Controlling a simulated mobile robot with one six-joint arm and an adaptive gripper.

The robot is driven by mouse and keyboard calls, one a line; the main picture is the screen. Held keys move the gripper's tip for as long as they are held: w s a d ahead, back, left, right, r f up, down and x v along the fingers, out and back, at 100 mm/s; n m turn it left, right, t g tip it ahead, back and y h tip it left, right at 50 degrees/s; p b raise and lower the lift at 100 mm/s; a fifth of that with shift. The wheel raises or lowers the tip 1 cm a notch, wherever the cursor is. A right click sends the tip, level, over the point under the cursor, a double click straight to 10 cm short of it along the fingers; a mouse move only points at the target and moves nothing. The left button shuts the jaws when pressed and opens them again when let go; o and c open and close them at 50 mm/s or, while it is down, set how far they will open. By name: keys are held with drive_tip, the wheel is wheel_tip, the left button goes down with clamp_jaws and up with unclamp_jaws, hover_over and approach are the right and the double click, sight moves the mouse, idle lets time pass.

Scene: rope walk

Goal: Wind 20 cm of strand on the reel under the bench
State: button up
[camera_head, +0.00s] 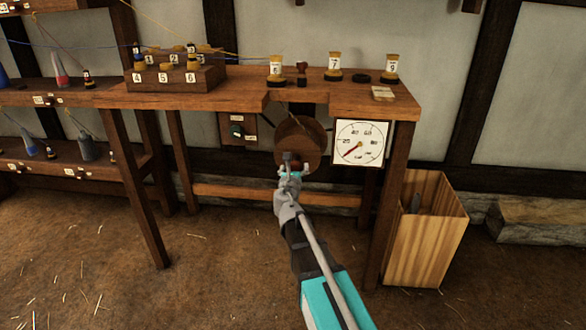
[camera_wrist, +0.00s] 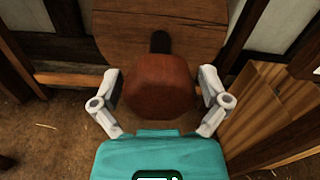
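The reel (camera_head: 312,133) is a round brown wooden disc under the bench (camera_head: 230,101), below a notch in its front edge. In the wrist view the disc (camera_wrist: 125,32) fills the top, with a dark shaft (camera_wrist: 160,42) and a reddish-brown knob (camera_wrist: 162,88) standing out from it. My gripper (camera_head: 292,170) is in front of the reel. In the wrist view my gripper (camera_wrist: 163,90) is open, one finger each side of the knob, with small gaps showing. The white dial (camera_head: 372,130) has a red needle pointing lower left, near the low end. Strand on the reel is not discernible.
Several labelled bobbins, including 6 (camera_head: 275,70), 7 (camera_head: 334,66) and 9 (camera_head: 391,68), stand on the bench. A small switch panel (camera_head: 238,130) hangs left of the reel. Bench legs and a wooden bin (camera_head: 427,230) stand to the right. Open floor lies in front.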

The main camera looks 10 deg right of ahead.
drive_tip(key=c, duration=0.7)
drive_tip(key=shift+m, duration=0.3)
drive_tip(key=m, duration=0.5)
drive_tip(key=shift+d+m, duration=0.1)
drive_tip(key=shift+m, duration=0.2)
drive_tip(key=m, duration=0.6)
drive_tip(key=shift+d+f, duration=0.1)
drive_tip(key=m, duration=0.8)
drive_tip(key=shift+f+m, duration=0.1)
drive_tip(key=shift+m, duration=0.2)
drive_tip(key=m, duration=0.3)
drive_tip(key=shift+f+m+b, duration=0.1)
drive_tip(key=shift+m+b, duration=0.2)
drive_tip(key=shift+m, duration=2.2)
